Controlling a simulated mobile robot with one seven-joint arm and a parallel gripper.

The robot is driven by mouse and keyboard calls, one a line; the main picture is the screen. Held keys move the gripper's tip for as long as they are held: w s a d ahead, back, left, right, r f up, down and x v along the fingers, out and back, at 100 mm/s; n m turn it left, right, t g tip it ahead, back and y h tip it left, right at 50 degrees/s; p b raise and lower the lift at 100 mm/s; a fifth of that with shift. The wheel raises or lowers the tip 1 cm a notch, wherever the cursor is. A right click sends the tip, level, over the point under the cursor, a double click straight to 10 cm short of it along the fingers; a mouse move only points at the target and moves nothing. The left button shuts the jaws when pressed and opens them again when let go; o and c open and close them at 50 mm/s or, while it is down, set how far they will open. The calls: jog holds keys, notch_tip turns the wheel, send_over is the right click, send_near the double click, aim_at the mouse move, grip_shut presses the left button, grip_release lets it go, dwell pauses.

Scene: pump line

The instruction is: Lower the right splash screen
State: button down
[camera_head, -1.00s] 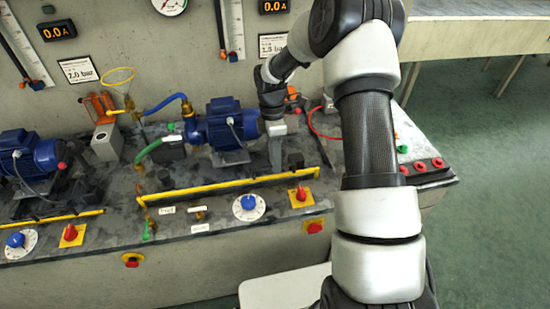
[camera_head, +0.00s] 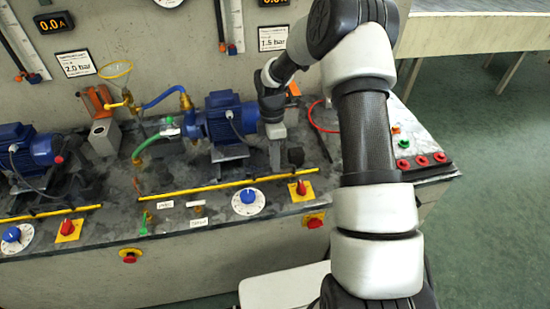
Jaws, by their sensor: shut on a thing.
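The right splash screen shows as a long yellow edge bar (camera_head: 215,187) in front of the right blue pump motor (camera_head: 228,118). The bar runs low along the bench, just behind the dial with the blue knob (camera_head: 248,197). The clear pane itself is hard to make out. My gripper (camera_head: 275,164) points down to the right of the motor, with its fingertips close behind the yellow bar. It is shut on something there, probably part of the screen. The contact is too small to see clearly, and my arm hides some of the area to the right.
The left screen's yellow bar (camera_head: 50,214) lies before the left motor (camera_head: 27,147). A black knob (camera_head: 295,157) stands just right of my fingers. Red-and-yellow switches (camera_head: 300,190) line the bench front. Hoses and a red cable (camera_head: 318,122) lie nearby.

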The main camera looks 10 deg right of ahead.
jog(key=shift+f, duration=0.2)
jog(key=c, duration=1.8)
grip_release()
jog(key=shift+c, duration=0.2)
jog(key=shift+r, duration=0.15)
jog(key=w+r, duration=0.3)
jog(key=r, duration=1.3)
jog(key=shift+w+r+p, duration=0.15)
jog(key=shift+r+p, duration=0.25)
jog(key=shift+p, duration=0.05)
